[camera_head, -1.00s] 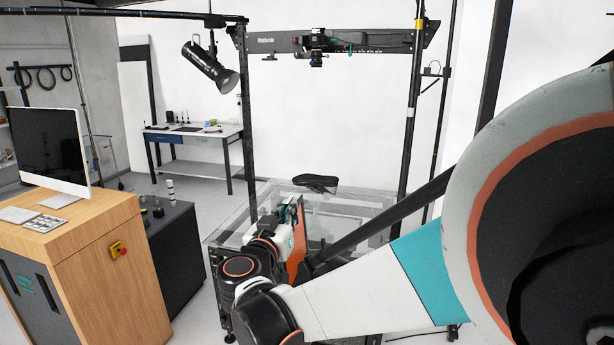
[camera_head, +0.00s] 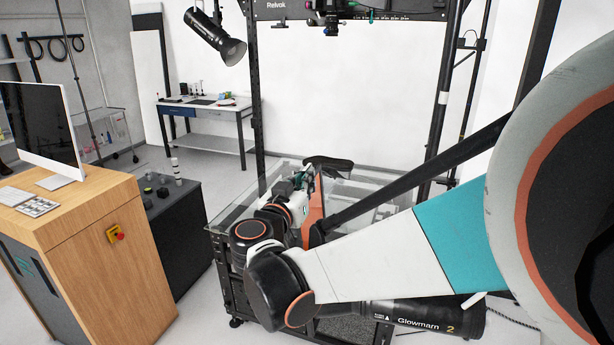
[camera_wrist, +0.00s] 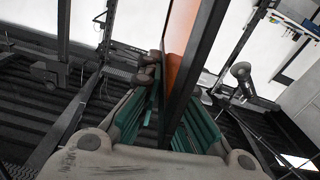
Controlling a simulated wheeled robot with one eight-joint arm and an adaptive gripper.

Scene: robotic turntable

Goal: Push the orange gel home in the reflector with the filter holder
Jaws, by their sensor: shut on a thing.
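My gripper (camera_head: 303,182) is over the glass-topped table in the head view, partly hidden by my own arm. In the wrist view its teal fingers (camera_wrist: 168,95) are shut on a thin upright panel with a dark edge. The panel's orange face, the orange gel (camera_wrist: 180,35), rises between the fingers and runs out of the top of the picture. The gel also shows in the head view as a narrow orange strip (camera_head: 313,212). A black lamp (camera_head: 405,315) marked "Glowmarn 2" lies low behind my arm. I cannot make out the filter holder's slot or whether the gel touches a reflector.
The glass table (camera_head: 235,212) stands inside a black frame, with a slanting black bar (camera_head: 420,172) close to my arm. A black lamp (camera_head: 215,38) hangs at upper left. A wooden cabinet (camera_head: 90,250) with a monitor stands left. Open floor shows before the back workbench (camera_head: 205,112).

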